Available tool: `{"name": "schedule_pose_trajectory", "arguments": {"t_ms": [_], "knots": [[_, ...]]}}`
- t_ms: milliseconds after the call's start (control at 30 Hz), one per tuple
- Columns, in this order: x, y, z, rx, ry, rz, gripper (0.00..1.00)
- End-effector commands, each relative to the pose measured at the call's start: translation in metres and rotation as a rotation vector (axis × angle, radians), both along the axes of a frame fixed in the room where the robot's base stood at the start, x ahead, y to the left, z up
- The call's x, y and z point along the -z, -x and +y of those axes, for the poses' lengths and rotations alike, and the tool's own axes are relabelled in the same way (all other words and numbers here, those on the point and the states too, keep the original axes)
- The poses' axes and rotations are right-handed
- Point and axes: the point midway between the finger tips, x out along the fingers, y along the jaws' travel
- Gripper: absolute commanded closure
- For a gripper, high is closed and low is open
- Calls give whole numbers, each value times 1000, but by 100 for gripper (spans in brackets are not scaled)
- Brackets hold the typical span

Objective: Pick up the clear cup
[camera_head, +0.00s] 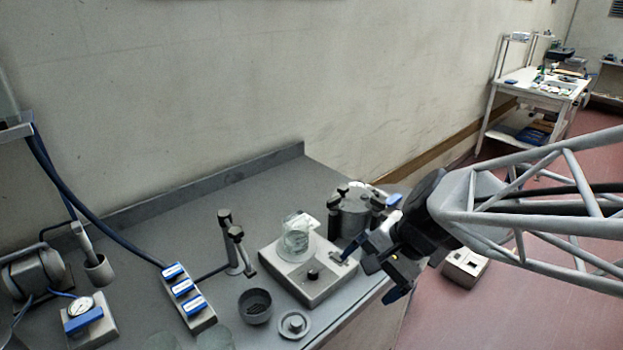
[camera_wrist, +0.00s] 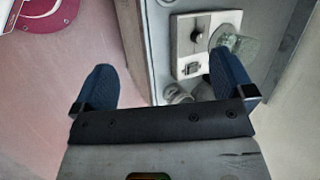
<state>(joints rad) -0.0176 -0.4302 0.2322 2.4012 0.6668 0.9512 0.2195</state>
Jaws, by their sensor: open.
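The clear cup (camera_head: 295,240) stands upright on the grey square device with a black knob (camera_head: 313,290), on the bench. In the wrist view the clear cup (camera_wrist: 241,45) shows at the upper right, just beyond the right finger's tip, and that finger hides part of this area. My gripper (camera_head: 374,272) is open and empty, to the right of the cup near the bench's front edge. In the wrist view my gripper (camera_wrist: 165,65) has its blue fingers wide apart, with the bench edge and floor between them.
A metal pot with black clamps (camera_head: 350,215) stands right behind the device, close to my gripper. A dark bowl (camera_head: 255,306) and a round lid (camera_head: 294,325) lie in front. A blue-labelled block (camera_head: 188,300) and a post (camera_head: 230,245) stand left. The back of the bench is clear.

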Motion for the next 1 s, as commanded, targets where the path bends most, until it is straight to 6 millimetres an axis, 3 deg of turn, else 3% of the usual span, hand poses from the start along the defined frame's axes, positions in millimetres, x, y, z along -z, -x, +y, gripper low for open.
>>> {"name": "schedule_pose_trajectory", "arguments": {"t_ms": [200, 500, 800, 1000], "knots": [[21, -46, 33, 227, -218, 155, 0], [56, -114, 66, 563, -497, 378, 0], [101, -179, 80, 892, -735, 584, 0], [119, -200, 81, 1008, -814, 650, 0]]}}
